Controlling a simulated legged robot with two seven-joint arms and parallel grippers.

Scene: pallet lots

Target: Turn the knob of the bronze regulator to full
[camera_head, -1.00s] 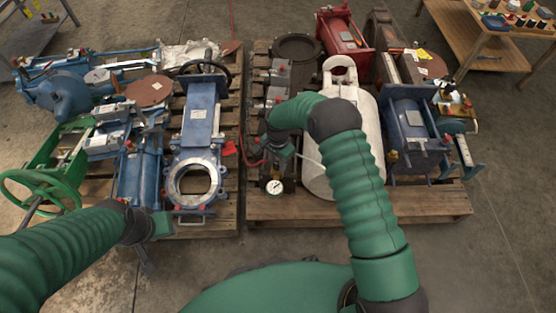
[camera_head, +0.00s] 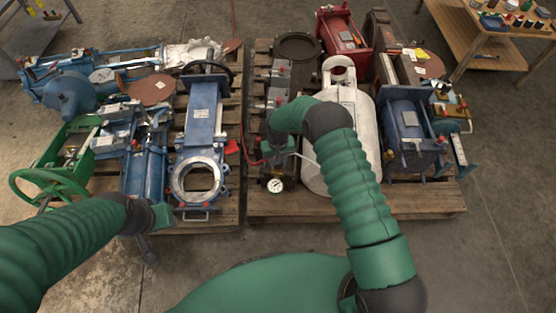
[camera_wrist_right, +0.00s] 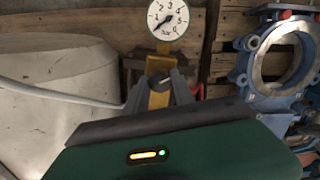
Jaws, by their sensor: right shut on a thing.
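The bronze regulator (camera_wrist_right: 158,66) shows in the right wrist view as a yellow-brown body beneath a round white gauge (camera_wrist_right: 167,19). The gauge needle appears to point to the lower left, near the low end. My right gripper (camera_wrist_right: 158,88) is shut on the regulator's knob, with one finger on each side; the fingers hide most of the knob. In the head view the gauge (camera_head: 276,185) sits at the pallet's front edge, and my right gripper (camera_head: 270,165) is just behind it, partly hidden by its wrist. My left gripper (camera_head: 149,250) hangs low at the left, away from the regulator; its fingers are unclear.
A white tank (camera_head: 314,180) with a pale hose stands beside the regulator. A blue valve (camera_head: 203,115) with a round flange stands on the left pallet. A green handwheel (camera_head: 25,190) is near my left arm. The concrete floor before the pallets is clear.

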